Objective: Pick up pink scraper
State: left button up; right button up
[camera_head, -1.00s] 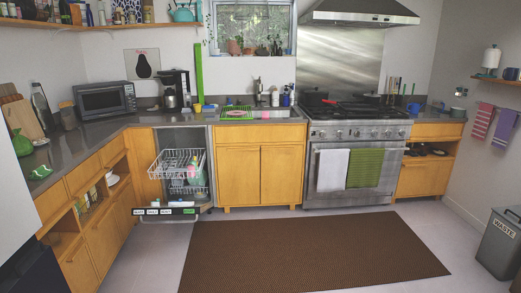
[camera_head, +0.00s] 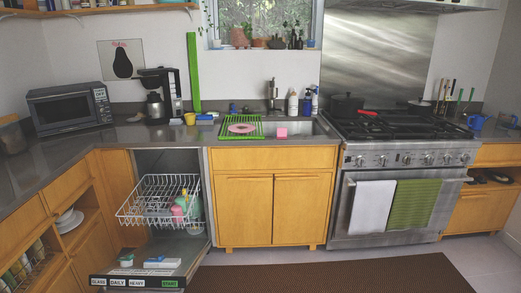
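A small pink square item (camera_head: 281,132) sits at the front edge of the sink (camera_head: 300,127); it may be the pink scraper, but it is too small to be sure. Just left of it, a pink round plate-like thing (camera_head: 242,128) lies on a green drying mat (camera_head: 226,133) on the counter. Another pink item (camera_head: 177,213) stands in the wire rack of the open dishwasher. Neither of my grippers is in view.
The dishwasher door (camera_head: 150,270) is folded down low in front, with its rack (camera_head: 158,200) pulled out. A brown rug (camera_head: 330,277) covers the floor before the sink cabinet (camera_head: 273,205). The stove (camera_head: 402,185) stands to the right.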

aim_at(282, 132)
jog(key=i, duration=2.35)
